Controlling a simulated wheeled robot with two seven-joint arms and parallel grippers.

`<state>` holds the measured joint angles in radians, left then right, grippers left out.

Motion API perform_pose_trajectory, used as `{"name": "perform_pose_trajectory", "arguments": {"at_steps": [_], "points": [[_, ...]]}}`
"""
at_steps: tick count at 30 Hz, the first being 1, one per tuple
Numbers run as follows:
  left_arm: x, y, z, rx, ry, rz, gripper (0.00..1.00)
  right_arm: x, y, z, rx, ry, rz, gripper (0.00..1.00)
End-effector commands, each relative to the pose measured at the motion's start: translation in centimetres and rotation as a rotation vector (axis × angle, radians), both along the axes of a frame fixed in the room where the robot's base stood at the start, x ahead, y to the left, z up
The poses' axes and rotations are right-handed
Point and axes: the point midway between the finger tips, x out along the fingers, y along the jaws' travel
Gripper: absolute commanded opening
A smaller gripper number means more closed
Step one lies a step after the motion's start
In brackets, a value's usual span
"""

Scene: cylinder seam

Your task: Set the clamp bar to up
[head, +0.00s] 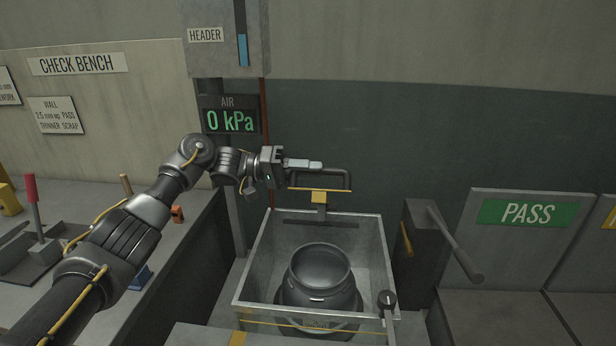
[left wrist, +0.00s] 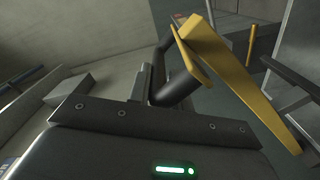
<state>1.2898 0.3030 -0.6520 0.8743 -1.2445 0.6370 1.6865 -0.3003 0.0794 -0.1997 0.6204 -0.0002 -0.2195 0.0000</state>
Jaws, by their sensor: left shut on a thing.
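The clamp bar (head: 347,180) is a dark looped handle with a yellow strip (head: 298,189) below it, raised over the back edge of the metal tank (head: 378,265). My left gripper (head: 303,163) reaches in from the left at the bar's upper side and is shut on it. The exact grip is partly hidden. In the left wrist view the dark bar (left wrist: 178,86) runs up from between the fingers, with yellow plates (left wrist: 240,80) beside it. A dark round vessel (head: 320,270) sits in the tank. My right gripper is not in view.
A grey post with a lever (head: 455,245) stands right of the tank. A knobbed lever (head: 387,302) is at its front right. The air display (head: 231,121) reads 0 kPa. A bench with a red-handled tool (head: 32,200) is at the left; a PASS panel (head: 527,212) is at the right.

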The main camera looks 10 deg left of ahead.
Motion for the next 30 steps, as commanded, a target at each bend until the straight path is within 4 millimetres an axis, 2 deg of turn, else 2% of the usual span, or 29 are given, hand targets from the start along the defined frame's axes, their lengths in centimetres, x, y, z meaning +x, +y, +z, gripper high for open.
{"name": "perform_pose_trajectory", "arguments": {"at_steps": [6, 7, 11, 21, 26, 30], "points": [[0.0, 0.1, 0.3, -0.002, -0.003, 0.001, 0.00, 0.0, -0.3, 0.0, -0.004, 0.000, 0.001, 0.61], [0.0, 0.1, 0.3, -0.002, -0.003, 0.001, 0.22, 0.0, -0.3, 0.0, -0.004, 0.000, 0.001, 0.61], [0.0, 0.1, 0.2, -0.002, -0.003, 0.001, 0.38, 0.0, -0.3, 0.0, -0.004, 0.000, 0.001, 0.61], [0.0, 0.5, 0.0, 0.000, -0.001, 0.001, 0.38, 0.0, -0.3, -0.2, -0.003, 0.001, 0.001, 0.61], [0.1, 2.9, -0.2, 0.000, -0.001, 0.004, 0.38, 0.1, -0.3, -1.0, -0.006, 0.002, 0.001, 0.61], [0.0, 5.9, -0.2, 0.001, -0.001, 0.006, 0.38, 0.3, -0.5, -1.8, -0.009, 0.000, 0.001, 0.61]]}}
